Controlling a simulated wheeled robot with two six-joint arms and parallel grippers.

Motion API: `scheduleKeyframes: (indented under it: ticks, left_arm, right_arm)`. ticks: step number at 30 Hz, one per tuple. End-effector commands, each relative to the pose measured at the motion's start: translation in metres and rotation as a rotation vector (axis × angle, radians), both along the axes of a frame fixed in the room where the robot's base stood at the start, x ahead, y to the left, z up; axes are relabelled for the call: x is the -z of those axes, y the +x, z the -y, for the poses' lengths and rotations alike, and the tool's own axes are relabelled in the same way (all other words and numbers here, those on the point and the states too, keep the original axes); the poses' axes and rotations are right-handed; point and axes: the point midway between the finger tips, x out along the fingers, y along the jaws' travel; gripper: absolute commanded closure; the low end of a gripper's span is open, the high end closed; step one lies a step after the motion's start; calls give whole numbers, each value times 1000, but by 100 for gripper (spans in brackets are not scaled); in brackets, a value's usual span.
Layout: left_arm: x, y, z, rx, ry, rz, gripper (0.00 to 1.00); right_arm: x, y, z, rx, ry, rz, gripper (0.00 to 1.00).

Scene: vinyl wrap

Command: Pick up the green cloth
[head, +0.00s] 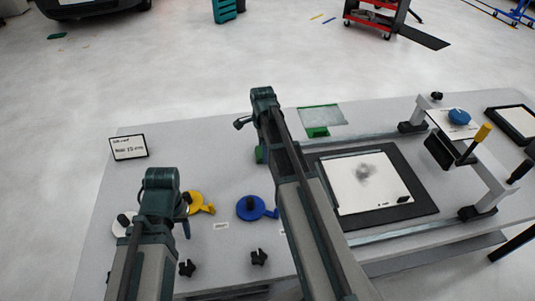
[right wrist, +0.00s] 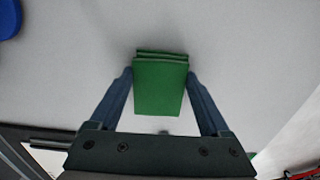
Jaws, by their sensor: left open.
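The green cloth (right wrist: 160,85) looks like a folded block on the grey tabletop in the right wrist view. My right gripper (right wrist: 160,76) has its two fingers apart, one on each side of the cloth, with small gaps or near contact at its edges. In the head view, a green edge (head: 260,154) shows beside my right arm, which hides the rest and the right fingers. My left gripper (head: 185,216) is open and empty over the left of the table, mostly hidden by its own arm.
A second green piece (head: 317,132) lies by a pale green sheet (head: 322,115) at the back. A blue disc (head: 250,208), yellow disc (head: 200,203) and black knobs lie near the left arm. A framed board (head: 368,183) and bridge-like fixture (head: 460,160) fill the right.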

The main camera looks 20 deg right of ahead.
Motion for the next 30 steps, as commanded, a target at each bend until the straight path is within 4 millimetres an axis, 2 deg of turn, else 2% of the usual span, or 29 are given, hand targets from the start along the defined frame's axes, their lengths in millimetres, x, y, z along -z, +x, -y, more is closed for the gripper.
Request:
scheduleKeyframes:
  ticks: [1,4,5,20,30]
  left_arm:
    - [0,0,0,0,0,0,50]
    - [0,0,0,0,0,0,50]
    - [0,0,0,0,0,0,50]
    - [-7,0,0,0,0,0,50]
    - [-37,0,0,0,0,0,50]
  right_arm:
    - [0,0,0,0,0,0,54]
    - [0,0,0,0,0,0,72]
    - [0,0,0,0,0,0,73]
    - [-7,0,0,0,0,0,73]
    - [-37,0,0,0,0,0,73]
